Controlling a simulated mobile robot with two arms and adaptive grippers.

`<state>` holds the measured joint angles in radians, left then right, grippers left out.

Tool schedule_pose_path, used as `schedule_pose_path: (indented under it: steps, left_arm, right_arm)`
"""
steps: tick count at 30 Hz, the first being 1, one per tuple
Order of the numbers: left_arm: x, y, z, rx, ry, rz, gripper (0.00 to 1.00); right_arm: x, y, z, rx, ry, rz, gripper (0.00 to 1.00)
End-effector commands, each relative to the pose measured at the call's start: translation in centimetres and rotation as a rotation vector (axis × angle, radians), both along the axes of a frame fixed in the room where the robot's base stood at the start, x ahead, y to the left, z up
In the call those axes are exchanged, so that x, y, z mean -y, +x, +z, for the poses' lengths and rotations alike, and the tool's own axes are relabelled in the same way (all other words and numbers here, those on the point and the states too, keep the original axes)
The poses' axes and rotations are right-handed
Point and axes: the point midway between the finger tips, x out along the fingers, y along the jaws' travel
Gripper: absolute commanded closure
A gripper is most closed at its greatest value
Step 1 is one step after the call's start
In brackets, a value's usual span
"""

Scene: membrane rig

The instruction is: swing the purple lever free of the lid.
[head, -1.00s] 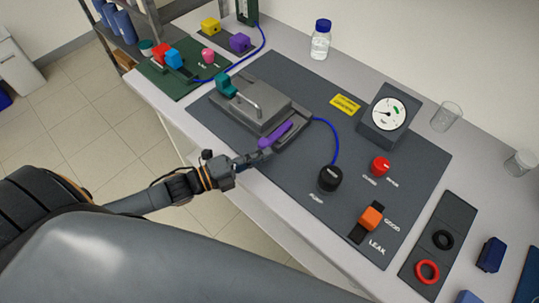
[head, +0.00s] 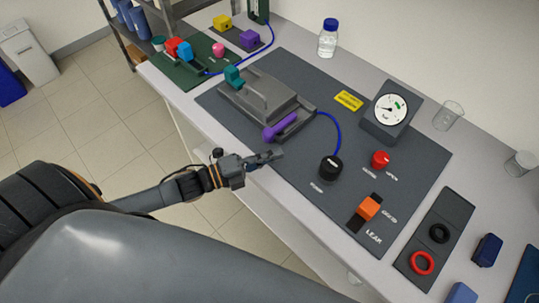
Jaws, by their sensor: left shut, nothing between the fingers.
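The purple lever (head: 281,127) lies along the near right edge of the grey lid (head: 251,105), pointing up and right. I cannot tell whether it still overlaps the lid's edge. A teal lever (head: 233,76) stands at the lid's far left edge. My left gripper (head: 277,155) is shut and empty. It is just below the purple lever in the picture, over the near edge of the bench, with a small gap between them. My right gripper is out of view.
A blue tube runs from the lid to a black knob (head: 330,168). A gauge (head: 390,112), red knob (head: 380,158) and orange switch (head: 368,208) are to the right. A green board (head: 190,80) with coloured parts is at the far left.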

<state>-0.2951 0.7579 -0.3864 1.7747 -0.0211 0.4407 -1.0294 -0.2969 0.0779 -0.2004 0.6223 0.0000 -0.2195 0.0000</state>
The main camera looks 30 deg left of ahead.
Motion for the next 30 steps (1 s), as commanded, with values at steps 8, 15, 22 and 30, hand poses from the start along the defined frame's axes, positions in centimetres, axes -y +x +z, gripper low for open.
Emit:
schedule_pose_path:
  steps: [8,15,22,30]
  left_arm:
    - [-3.2,-2.6,-0.4,-0.003,0.004,0.000,1.00]
    - [-6.0,-4.9,-0.3,-0.003,0.003,-0.003,1.00]
    - [-7.6,-6.0,-0.1,0.000,0.001,-0.003,1.00]
    - [-7.8,-6.1,0.0,0.000,0.000,-0.003,1.00]
  right_arm:
    - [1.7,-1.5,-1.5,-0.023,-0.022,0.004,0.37]
    - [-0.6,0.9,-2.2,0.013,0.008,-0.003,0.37]
    - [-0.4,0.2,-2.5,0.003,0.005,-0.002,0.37]
    - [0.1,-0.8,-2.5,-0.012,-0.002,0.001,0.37]
